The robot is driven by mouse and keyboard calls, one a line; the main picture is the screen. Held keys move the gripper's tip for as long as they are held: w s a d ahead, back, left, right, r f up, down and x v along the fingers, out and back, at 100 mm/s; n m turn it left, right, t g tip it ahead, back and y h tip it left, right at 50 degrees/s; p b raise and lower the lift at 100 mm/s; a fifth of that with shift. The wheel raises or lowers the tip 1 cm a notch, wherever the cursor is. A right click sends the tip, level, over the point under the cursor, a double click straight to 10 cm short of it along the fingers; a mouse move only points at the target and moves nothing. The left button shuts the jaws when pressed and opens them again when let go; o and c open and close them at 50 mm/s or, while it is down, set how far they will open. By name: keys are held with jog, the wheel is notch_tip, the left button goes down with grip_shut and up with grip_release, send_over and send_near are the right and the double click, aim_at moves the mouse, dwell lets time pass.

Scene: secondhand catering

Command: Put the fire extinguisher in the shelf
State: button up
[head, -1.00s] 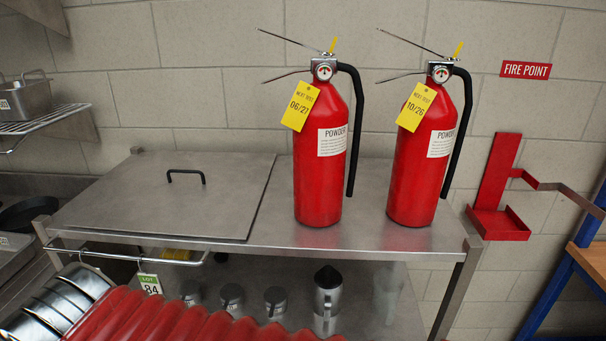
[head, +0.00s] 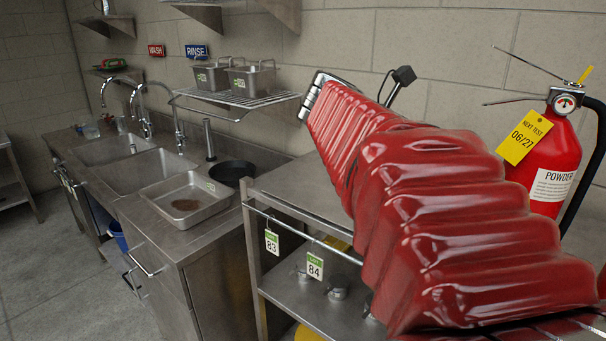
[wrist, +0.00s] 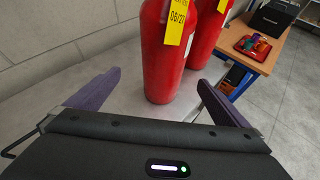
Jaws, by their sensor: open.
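A red fire extinguisher (head: 553,165) with a yellow 06/27 tag stands upright at the right edge of the head view. In the wrist view the same extinguisher (wrist: 160,70) stands ahead of my gripper (wrist: 160,77). The purple fingers are wide apart, one to each side of its lower body, with no visible contact. A second red extinguisher (wrist: 207,35) stands just behind it to the right. A wire wall shelf (head: 230,99) holds metal pans in the head view. Which shelf the task means is unclear, and my red-sleeved arm hides part of the steel bench.
The steel bench (head: 285,190) has a lower shelf (head: 305,290) with lot tags. Sinks (head: 145,170), a metal tray (head: 190,198) and a black pan (head: 232,172) lie left. In the wrist view a wooden-topped table (wrist: 264,62) carries a red tray (wrist: 251,46) and black box (wrist: 272,20).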

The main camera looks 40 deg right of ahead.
aim_at(530, 186)
jog(key=shift+s+d+r+g, duration=0.25)
jog(key=shift+s+d+r, duration=0.05)
jog(key=shift+r, duration=0.2)
jog(key=shift+s+d+r+g, duration=0.25)
jog(key=shift+s+r, duration=0.05)
jog(key=shift+r, duration=0.15)
jog(key=x, duration=0.8)
jog(key=shift+d, duration=0.3)
jog(key=shift+s+f, duration=0.15)
jog(key=shift+s, duration=0.05)
jog(key=shift+x, duration=2.55)
jog(key=shift+w+d, duration=0.1)
jog(key=shift+c, duration=0.4)
